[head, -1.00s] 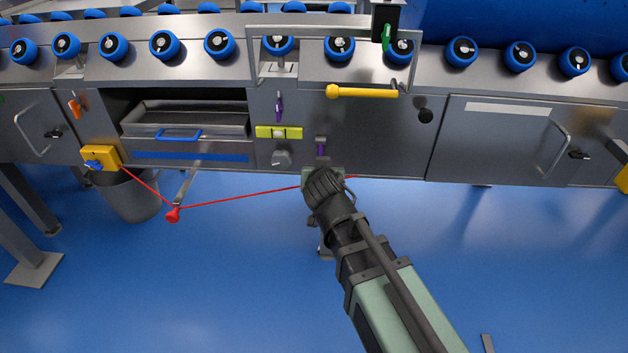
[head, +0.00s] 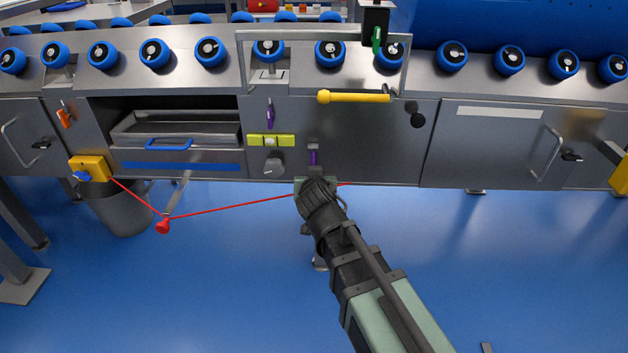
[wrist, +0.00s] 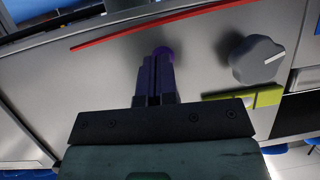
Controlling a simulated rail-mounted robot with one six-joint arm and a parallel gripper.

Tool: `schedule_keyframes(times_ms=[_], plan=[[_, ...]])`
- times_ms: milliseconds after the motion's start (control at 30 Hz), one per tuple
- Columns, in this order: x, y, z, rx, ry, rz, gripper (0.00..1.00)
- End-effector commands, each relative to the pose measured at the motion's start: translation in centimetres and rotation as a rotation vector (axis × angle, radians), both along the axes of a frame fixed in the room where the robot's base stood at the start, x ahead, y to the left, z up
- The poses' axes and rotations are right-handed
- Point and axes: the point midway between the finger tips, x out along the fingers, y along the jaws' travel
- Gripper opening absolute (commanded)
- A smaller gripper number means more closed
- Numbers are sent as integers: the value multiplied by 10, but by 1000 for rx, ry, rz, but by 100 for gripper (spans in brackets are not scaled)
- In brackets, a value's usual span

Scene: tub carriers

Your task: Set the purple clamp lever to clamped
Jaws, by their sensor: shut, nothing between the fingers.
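A purple lever (head: 314,158) hangs down from a small grey mount on the steel front panel, just above my gripper in the head view. In the wrist view its rounded purple end (wrist: 163,53) shows beyond the dark fingers. My gripper (wrist: 155,88) is shut and empty, close in front of the lever. I cannot tell whether they touch. In the head view my wrist hides the fingers. A second purple handle (head: 270,114) sits higher and to the left, above the yellow-green block.
A grey knob (head: 273,166) and a yellow-green block (head: 271,140) are left of the lever. A yellow bar handle (head: 353,97) is above right. A red cord (head: 230,208) runs below the panel edge to a yellow box (head: 90,168). The blue floor in front is open.

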Motion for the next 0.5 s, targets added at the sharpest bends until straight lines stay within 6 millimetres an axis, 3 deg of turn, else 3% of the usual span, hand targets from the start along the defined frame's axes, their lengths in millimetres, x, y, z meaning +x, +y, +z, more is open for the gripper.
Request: schedule_keyframes(times_ms=[267,500], plan=[[-9,-1,5,0,1,0,0],[-48,-5,25,0,0,1,0]])
